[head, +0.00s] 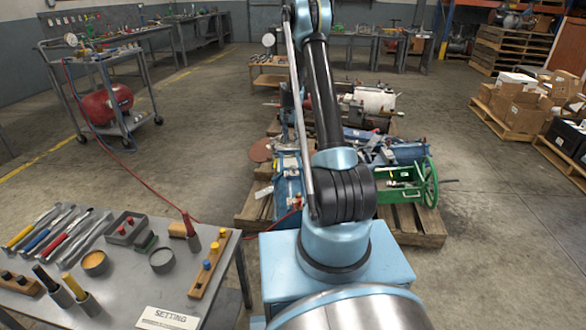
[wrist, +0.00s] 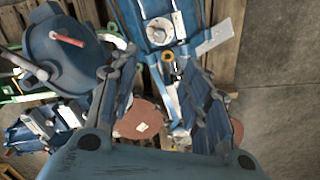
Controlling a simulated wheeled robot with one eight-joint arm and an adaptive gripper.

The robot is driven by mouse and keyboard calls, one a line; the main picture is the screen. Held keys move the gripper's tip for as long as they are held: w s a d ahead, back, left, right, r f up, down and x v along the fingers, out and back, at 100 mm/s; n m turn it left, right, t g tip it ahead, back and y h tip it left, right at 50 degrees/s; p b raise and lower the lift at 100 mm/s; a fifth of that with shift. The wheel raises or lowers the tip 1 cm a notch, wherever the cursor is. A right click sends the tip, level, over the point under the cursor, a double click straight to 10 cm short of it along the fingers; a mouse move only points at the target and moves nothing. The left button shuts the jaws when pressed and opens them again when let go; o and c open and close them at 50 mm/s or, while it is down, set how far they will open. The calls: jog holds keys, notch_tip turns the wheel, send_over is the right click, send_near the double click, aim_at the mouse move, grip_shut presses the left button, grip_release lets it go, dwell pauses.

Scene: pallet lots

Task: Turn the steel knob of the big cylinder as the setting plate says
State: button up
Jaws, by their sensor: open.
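The setting plate (head: 168,318) lies at the front edge of the grey table; its word SETTING shows, but anything below is cut off. In the wrist view a steel knob on a pale round dial (wrist: 159,31) sits on a blue body (wrist: 133,14) at the top middle. A larger round blue vessel (wrist: 62,62) with a red-handled lever is at the upper left. I cannot tell for sure which is the big cylinder. My gripper (wrist: 157,78) is open and empty, its fingers below and either side of the dial, apart from it. The head view does not show my gripper.
A pallet (head: 415,225) holds crowded machine parts, including a green frame with a wheel (head: 402,186). A brown disc (wrist: 138,118) lies below my fingers. The grey table (head: 125,290) holds tools. A red hose (head: 130,170) crosses the floor.

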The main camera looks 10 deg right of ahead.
aim_at(293, 167)
jog(key=f, duration=1.1)
jog(key=d+f, duration=0.1)
jog(key=f, duration=0.5)
jog(key=shift+s+f, duration=0.15)
jog(key=shift+s, duration=0.2)
grip_shut()
